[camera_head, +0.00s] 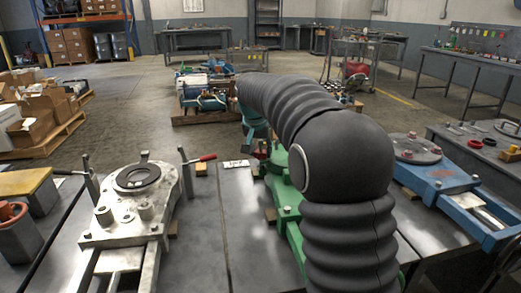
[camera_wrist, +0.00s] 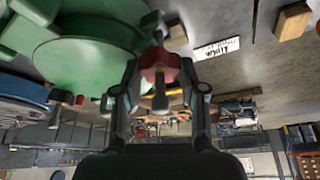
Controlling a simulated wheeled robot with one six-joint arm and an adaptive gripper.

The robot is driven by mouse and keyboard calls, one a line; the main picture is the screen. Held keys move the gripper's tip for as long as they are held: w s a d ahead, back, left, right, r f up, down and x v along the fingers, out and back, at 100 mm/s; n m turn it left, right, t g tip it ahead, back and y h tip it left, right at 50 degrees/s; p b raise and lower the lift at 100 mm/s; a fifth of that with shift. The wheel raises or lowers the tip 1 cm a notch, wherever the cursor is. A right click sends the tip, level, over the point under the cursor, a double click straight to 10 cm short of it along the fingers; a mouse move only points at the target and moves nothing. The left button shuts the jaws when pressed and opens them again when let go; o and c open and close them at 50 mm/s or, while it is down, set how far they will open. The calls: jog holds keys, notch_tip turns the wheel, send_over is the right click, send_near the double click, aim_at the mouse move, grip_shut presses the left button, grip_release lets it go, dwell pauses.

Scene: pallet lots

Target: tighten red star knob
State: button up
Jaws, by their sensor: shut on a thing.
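The red star knob (camera_wrist: 159,63) shows in the upper middle of the wrist view, beside a round green fixture (camera_wrist: 85,60). My gripper (camera_wrist: 160,80) has one dark finger on each side of the knob and is shut on it. A grey stem or bolt shows in line with the knob. In the head view my arm covers much of the green fixture (camera_head: 283,188), and I cannot make out the knob or the fingertips clearly there. How tight the knob sits cannot be told.
A grey metal fixture (camera_head: 138,205) with a red-handled lever stands at the left in the head view. A blue fixture (camera_head: 440,178) stands at the right. A white label (camera_head: 236,164) and small wooden blocks lie near the table's far edge. Open floor lies beyond.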

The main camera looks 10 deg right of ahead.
jog(key=shift+m, duration=0.4)
jog(key=o, duration=1.2)
jog(key=shift+c, duration=0.2)
jog(key=v, duration=1.2)
jog(key=shift+w, duration=0.2)
jog(key=shift+a, duration=0.15)
